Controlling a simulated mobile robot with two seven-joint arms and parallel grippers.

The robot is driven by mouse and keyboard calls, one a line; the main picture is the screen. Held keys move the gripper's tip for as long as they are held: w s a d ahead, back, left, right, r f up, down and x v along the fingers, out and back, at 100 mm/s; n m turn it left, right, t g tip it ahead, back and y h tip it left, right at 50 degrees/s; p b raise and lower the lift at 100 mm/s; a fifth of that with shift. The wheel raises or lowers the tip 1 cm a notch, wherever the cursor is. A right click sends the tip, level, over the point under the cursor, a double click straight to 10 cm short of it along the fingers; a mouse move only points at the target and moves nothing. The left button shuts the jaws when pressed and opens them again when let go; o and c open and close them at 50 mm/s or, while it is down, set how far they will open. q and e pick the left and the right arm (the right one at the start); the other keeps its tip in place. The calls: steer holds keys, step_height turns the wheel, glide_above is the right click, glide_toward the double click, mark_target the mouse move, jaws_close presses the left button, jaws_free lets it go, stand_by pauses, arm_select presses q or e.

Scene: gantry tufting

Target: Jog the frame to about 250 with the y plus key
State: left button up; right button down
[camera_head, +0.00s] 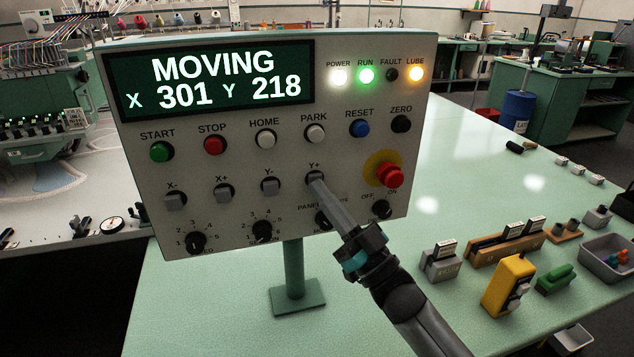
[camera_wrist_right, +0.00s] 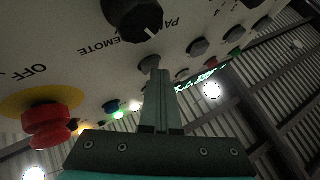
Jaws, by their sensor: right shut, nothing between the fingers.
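The control panel (camera_head: 330,60) stands on a green post above the table. Its display (camera_head: 212,80) reads MOVING, X 301, Y 218. The Y+ key (camera_head: 316,176) is in the lower key row, right of the Y- key (camera_head: 270,185). My right gripper (camera_head: 320,184) is shut and empty, with its fingertips at the Y+ key, seeming to touch it. In the right wrist view the closed fingers (camera_wrist_right: 157,75) reach up to a key on the panel face; the fingertips partly cover it. My left gripper is not in view.
The red emergency stop button (camera_head: 390,176) sits close right of the Y+ key, and a mode knob is just below it, partly behind my gripper. A yellow pendant (camera_head: 508,286) and grey tray (camera_head: 612,258) lie on the table at right. The power, run and lube lamps glow.

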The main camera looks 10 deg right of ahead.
stand_by(0.5)
steer(key=shift+s+p, duration=0.55)
steer(key=shift+s, duration=0.4)
steer(key=s+p, duration=0.2)
steer(key=s, duration=0.3)
steer(key=shift+d+p, duration=0.1)
steer(key=shift+p, duration=0.2)
steer(key=shift+f+h, duration=0.1)
steer(key=shift+h, duration=0.2)
stand_by(0.9)
